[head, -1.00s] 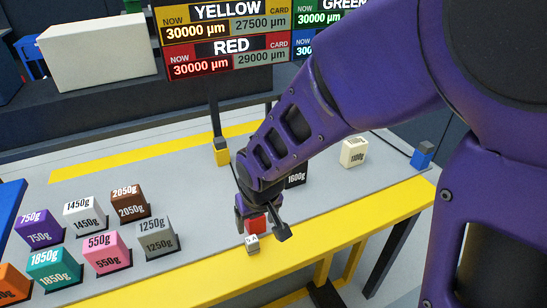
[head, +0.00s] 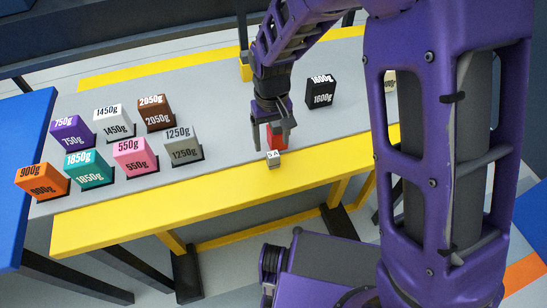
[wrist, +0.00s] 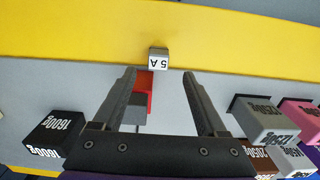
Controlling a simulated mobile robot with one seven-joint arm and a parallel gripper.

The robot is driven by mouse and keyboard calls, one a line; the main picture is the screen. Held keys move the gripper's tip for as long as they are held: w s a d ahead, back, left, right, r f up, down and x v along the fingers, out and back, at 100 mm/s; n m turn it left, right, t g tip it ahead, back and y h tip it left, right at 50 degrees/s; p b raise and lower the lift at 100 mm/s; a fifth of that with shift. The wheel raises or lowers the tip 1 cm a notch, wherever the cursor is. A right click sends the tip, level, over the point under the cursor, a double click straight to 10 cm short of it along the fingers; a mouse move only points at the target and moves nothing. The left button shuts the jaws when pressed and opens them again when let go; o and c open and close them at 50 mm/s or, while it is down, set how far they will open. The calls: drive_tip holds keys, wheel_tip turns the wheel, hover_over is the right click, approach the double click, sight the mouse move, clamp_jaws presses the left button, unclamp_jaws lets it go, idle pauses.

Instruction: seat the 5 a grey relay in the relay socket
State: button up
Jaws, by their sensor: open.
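The small grey relay (head: 273,158), labelled 5 A, stands at the table's front, by the yellow edge strip. It also shows in the wrist view (wrist: 159,59), just beyond the fingertips and roughly centred between them. My gripper (head: 272,137) is open and empty, pointing down over the red block, with the relay in front. In the wrist view my gripper's two fingers (wrist: 160,76) are wide apart. A red block (head: 278,139) sits right behind the relay; it also shows beside the left finger in the wrist view (wrist: 145,83). I cannot identify the relay socket.
A black 1600g block (head: 321,93) stands right of my gripper. Several coloured weight blocks stand at the left, the grey 1250g block (head: 184,148) nearest. A yellow post (head: 245,67) stands behind. Grey tabletop (head: 225,115) is clear between the weights and my gripper.

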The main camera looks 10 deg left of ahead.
sight(273, 154)
drive_tip(key=shift+d+f, duration=0.15)
drive_tip(key=shift+f, duration=3.25)
clamp_jaws()
